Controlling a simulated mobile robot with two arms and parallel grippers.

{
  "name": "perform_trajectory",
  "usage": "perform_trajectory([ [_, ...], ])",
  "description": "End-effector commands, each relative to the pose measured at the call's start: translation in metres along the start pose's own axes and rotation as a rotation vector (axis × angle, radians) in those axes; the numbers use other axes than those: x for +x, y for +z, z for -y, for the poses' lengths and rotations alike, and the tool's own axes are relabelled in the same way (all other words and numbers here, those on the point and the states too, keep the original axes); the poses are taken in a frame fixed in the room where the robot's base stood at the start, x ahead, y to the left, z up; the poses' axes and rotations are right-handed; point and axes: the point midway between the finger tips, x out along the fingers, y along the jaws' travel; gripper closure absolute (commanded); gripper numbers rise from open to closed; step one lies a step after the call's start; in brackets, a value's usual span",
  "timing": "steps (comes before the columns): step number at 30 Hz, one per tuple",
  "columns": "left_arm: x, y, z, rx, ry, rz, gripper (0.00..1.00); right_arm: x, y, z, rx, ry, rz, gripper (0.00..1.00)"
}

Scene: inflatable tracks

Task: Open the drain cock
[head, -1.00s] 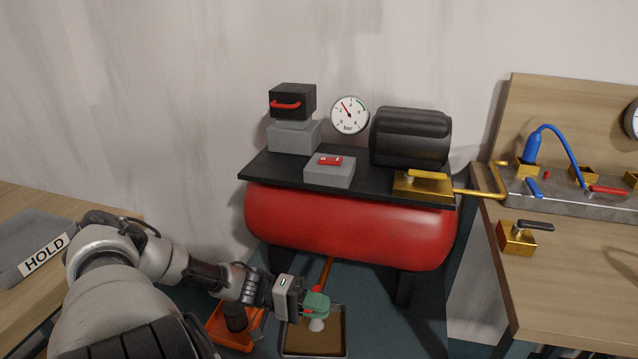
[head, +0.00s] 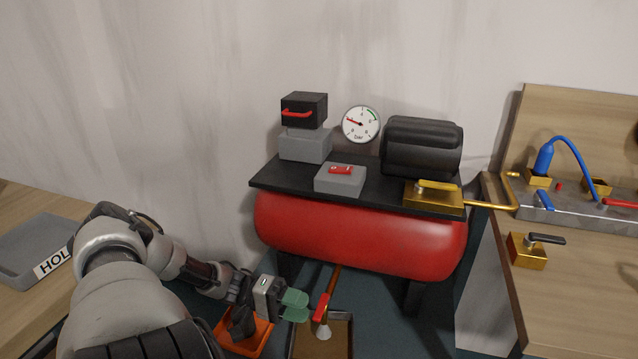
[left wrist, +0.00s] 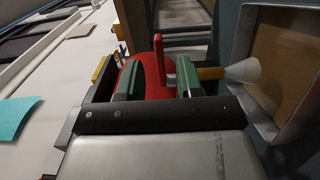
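The drain cock sits under the red tank (head: 360,235). It has a red lever (head: 322,305) at the lower end of an orange-brown pipe (head: 334,281), above a white cone-shaped spout (head: 323,332). My left gripper (head: 295,306) has green fingertips and is just left of the lever, apart from it in the head view. In the left wrist view, the fingers (left wrist: 157,82) are spread with a gap, and the red lever (left wrist: 158,55) shows upright between and beyond them. The spout (left wrist: 243,70) points right there. My right gripper is out of view.
A tray (head: 350,335) stands on the floor below the spout. An orange tray (head: 262,336) lies under my left gripper. A pressure gauge (head: 361,124) shows its needle pointing left. A workbench (head: 575,290) stands right, and a grey HOLD tray (head: 30,248) left.

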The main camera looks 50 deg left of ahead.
Motion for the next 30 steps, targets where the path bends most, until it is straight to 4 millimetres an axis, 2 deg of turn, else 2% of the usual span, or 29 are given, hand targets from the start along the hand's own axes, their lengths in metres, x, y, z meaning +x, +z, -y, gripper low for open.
perform_trajectory([
  [3,-0.022,0.0,0.0,0.0,-0.004,0.0,0.64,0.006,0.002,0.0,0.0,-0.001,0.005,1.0],
  [9,-0.042,0.0,0.0,0.001,-0.001,0.0,0.64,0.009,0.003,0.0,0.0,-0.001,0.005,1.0],
  [30,-0.043,0.0,0.0,0.0,0.0,0.001,0.64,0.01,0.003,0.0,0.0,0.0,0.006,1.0],
])
